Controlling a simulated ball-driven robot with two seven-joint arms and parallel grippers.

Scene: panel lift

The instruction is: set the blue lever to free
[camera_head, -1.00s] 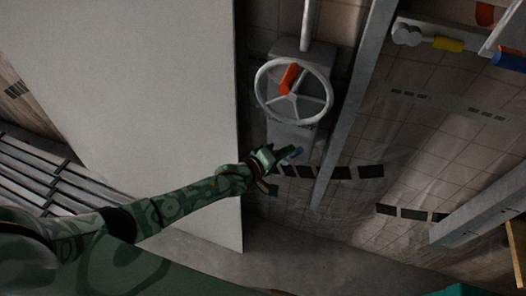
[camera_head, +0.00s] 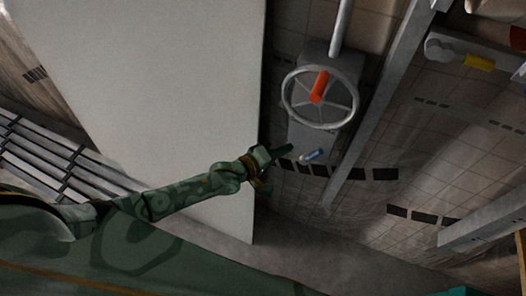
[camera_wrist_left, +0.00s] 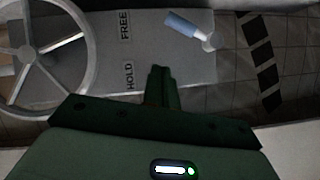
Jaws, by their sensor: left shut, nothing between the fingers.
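The blue lever (camera_head: 312,155) is on the grey housing below the handwheel. In the left wrist view the blue lever (camera_wrist_left: 183,24) reaches left and slightly up from its round pivot, toward the FREE label (camera_wrist_left: 124,25) rather than the HOLD label (camera_wrist_left: 129,75). My left gripper (camera_head: 287,149) is just left of the lever with a small gap, apart from it. In the left wrist view the left gripper (camera_wrist_left: 160,75) has its fingers together and empty, below the lever. My right gripper is not in view.
The grey handwheel (camera_head: 320,97) with an orange grip (camera_head: 319,86) is above the lever. A large pale panel (camera_head: 165,90) stands at left, near my left forearm. A grey slanted beam (camera_head: 375,105) runs right of the lever. A yellow-handled part (camera_head: 480,62) is at upper right.

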